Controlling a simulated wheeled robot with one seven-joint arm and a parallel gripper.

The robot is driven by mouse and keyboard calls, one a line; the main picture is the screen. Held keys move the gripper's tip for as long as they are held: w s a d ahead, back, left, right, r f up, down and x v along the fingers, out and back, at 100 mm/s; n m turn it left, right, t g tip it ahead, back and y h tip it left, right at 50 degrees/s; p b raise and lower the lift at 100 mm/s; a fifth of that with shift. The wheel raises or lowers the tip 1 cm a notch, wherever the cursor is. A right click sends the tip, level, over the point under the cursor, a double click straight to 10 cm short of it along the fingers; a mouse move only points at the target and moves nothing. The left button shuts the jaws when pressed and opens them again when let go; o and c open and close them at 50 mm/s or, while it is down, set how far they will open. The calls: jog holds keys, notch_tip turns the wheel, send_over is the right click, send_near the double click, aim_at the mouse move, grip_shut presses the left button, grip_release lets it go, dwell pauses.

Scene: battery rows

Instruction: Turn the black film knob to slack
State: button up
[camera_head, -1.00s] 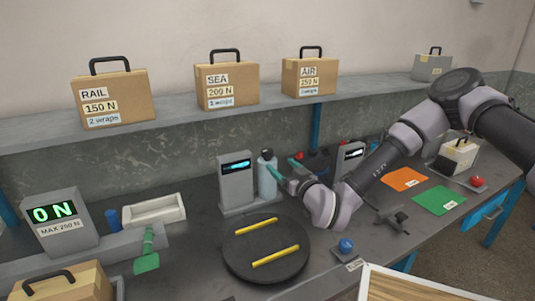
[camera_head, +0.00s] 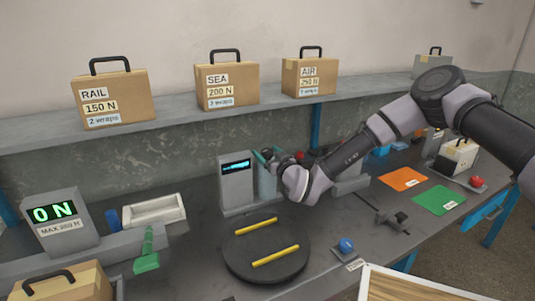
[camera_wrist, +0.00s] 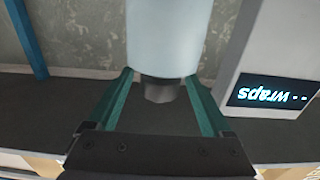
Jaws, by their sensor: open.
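The black film knob (camera_wrist: 161,91) sits on the end of the pale blue film roll (camera_wrist: 168,40). In the head view the roll (camera_head: 266,184) stands upright beside the grey wrapper post, and my gripper and wrist largely hide the knob. My gripper (camera_head: 265,156) is at the height of the roll's top. In the wrist view my gripper (camera_wrist: 159,82) is open, with one teal finger on each side of the knob and a gap to it on both sides.
The grey post (camera_head: 236,183) with its lit display is close to the left of the roll. The black turntable (camera_head: 240,262) with two yellow strips lies in front. A shelf (camera_head: 170,123) with labelled cases runs behind.

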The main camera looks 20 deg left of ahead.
grip_shut()
jog(key=shift+n+g+y, duration=0.4)
jog(key=shift+g, duration=0.1)
jog(key=n+g+y, duration=0.2)
jog(key=n+g, duration=0.1)
jog(key=g, duration=0.1)
jog(key=shift+w, duration=0.1)
jog(key=n+g, duration=0.1)
jog(key=g, duration=0.2)
jog(key=n+g+y, duration=0.1)
jog(key=n+g, duration=0.1)
jog(key=shift+w+n+g, duration=0.1)
jog(key=shift+n+g, duration=0.2)
jog(key=shift+g, duration=0.1)
jog(key=shift+n+g+h, duration=0.35)
jog(key=shift+n+g, duration=0.95)
jog(key=shift+g, duration=0.7)
jog(key=shift+n+g+h, duration=0.35)
jog(key=shift+n+g, duration=0.95)
jog(key=shift+g, duration=0.7)
jog(key=shift+r, duration=0.1)
grip_release()
